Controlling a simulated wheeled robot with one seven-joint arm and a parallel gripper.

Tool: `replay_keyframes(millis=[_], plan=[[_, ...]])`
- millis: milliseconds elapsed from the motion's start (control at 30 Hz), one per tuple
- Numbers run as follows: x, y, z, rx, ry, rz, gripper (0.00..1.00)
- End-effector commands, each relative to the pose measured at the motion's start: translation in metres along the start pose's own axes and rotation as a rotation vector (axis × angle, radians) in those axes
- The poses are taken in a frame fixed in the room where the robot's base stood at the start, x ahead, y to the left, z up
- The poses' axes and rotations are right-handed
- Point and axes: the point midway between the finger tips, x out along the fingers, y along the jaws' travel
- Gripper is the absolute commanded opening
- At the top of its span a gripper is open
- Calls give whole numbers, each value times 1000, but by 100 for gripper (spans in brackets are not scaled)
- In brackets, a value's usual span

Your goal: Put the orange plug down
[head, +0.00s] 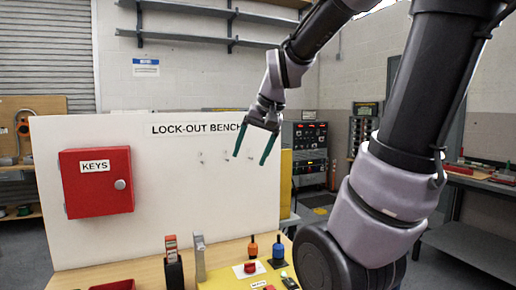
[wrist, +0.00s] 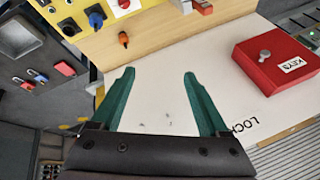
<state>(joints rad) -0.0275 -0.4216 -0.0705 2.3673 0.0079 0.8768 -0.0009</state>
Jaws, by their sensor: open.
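The orange plug (head: 252,247) stands upright at the back of the bench, near the foot of the white board. It also shows in the wrist view (wrist: 123,39), near the top and apart from my fingers. A blue plug (head: 278,247) stands just to its right in the head view. My gripper (head: 251,158) is open and empty, high in front of the white board and above the orange plug. In the wrist view its two green fingers (wrist: 160,74) are spread wide with nothing between them.
A white board (head: 150,215) lettered LOCK-OUT BENCH rises behind the bench and carries a red KEYS box (head: 97,182). A yellow panel (head: 225,279) with a red knob (head: 250,267) lies on the bench. Upright holders (head: 173,265) stand to its left.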

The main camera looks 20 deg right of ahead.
Motion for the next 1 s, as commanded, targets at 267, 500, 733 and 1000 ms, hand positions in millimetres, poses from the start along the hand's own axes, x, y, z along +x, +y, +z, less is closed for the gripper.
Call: replay_keyframes(millis=[267, 500, 733, 1000], plan=[[-51, 2, 58, -55, 121, -55, 78], [-57, 4, 69, -64, 140, -61, 78], [-57, 3, 68, -64, 140, -61, 78], [-57, 3, 68, -64, 140, -61, 78]])
